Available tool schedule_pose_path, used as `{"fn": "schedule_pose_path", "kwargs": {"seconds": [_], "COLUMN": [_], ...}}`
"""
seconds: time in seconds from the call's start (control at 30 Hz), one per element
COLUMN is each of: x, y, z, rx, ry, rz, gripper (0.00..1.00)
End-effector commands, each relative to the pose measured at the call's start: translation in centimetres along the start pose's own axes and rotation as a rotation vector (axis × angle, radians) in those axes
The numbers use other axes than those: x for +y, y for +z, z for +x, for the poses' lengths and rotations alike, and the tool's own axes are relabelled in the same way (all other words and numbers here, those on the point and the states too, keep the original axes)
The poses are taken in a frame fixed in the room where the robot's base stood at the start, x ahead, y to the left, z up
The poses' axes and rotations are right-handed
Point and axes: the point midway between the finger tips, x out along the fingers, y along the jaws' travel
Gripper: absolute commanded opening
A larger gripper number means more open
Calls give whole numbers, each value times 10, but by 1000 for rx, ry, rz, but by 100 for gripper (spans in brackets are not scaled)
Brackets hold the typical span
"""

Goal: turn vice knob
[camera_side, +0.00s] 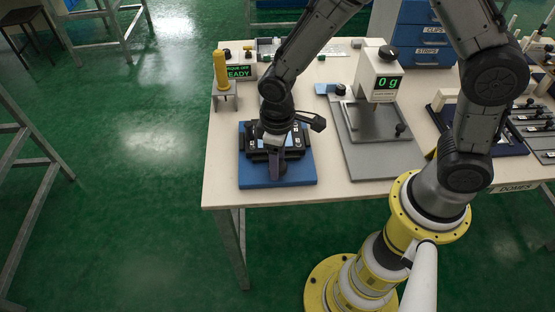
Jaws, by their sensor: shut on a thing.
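My gripper (277,160) points down over a blue base plate (302,176) near the table's front left. A dark fixture (252,146) with small light marks stands on this plate, and I take it for the vice. My gripper is shut at the front of the fixture. The knob is hidden behind my fingers, so its turn cannot be told.
A yellow-handled tool (221,70) stands upright at the left, by a small green display reading "READY" (240,72). A press-like gauge reading "0 g" (383,72) stands to the right. Blue drawers (425,38) are behind. The front left table edge is close.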

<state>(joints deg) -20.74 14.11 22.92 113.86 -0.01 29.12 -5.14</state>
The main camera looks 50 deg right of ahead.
Motion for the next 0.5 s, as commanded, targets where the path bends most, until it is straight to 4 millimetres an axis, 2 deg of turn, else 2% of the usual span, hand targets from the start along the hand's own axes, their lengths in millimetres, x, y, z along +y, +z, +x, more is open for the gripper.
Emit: {"fn": "schedule_pose_path", "kwargs": {"seconds": [0.5], "x": [0], "y": [-1], "z": [-2], "rx": [3], "ry": [0], "rz": [474], "gripper": [1]}}
